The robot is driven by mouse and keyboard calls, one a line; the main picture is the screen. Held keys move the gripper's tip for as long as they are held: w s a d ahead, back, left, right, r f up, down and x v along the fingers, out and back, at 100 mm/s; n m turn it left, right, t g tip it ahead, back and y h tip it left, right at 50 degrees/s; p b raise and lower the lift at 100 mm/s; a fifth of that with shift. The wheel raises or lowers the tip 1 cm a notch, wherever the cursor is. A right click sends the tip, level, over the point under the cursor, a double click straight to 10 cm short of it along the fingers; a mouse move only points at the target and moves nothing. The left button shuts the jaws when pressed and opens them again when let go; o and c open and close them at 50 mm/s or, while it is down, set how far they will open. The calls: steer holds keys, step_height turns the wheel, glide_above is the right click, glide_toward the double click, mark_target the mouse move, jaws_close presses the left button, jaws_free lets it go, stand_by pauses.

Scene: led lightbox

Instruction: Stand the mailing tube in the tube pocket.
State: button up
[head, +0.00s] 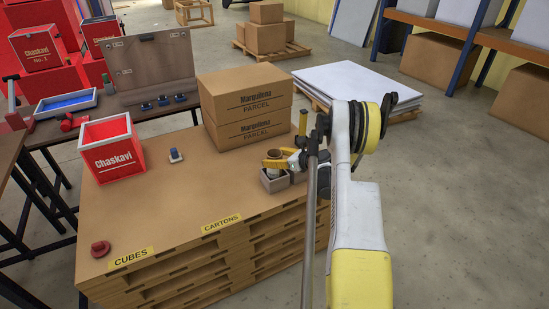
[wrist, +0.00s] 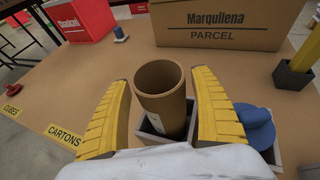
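The mailing tube is a brown open-topped cylinder (wrist: 160,95) with a pale label low on its side. It stands upright with its lower end inside a grey square-walled pocket (wrist: 152,139). In the head view the tube (head: 273,154) and the grey pocket (head: 271,185) are at the right end of the cardboard-topped stack. My gripper (wrist: 160,85) has its two yellow fingers on either side of the tube, with narrow gaps showing at both sides. The gripper (head: 276,163) partly covers the tube in the head view. The tube's bottom is hidden by the pocket walls.
Two stacked parcel cartons (head: 246,92) stand behind the pocket. A dark holder with a yellow upright piece (wrist: 294,75) and a blue object (wrist: 256,126) are close on the right. A red box (head: 111,148) is at left; the middle of the top is mostly clear.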

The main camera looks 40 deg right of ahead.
steer(key=shift+s+r, duration=0.1)
steer(key=shift+r, duration=0.15)
steer(key=p+v, duration=0.5)
steer(key=v, duration=0.7)
steer(key=w+a+r+n+g, duration=0.3)
steer(key=w+a+r+n, duration=0.2)
steer(key=a+r+n, duration=0.5)
steer(key=s+a+r+n+g, duration=0.25)
steer(key=a+r+n, duration=0.5)
steer(key=a, duration=0.85)
steer(key=s+a+r+n+h, duration=0.1)
steer(key=s+a+r+n, duration=0.2)
steer(key=s+a+n, duration=0.5)
steer(key=s+a+r+n+h, duration=0.1)
steer(key=s+a+r+n, duration=0.2)
steer(key=s+a+n, duration=0.5)
steer(key=s, duration=0.5)
steer(key=shift+s+a+r+n+g, duration=0.3)
steer(key=shift+s+r+n+g, duration=0.05)
steer(key=shift+s, duration=0.05)
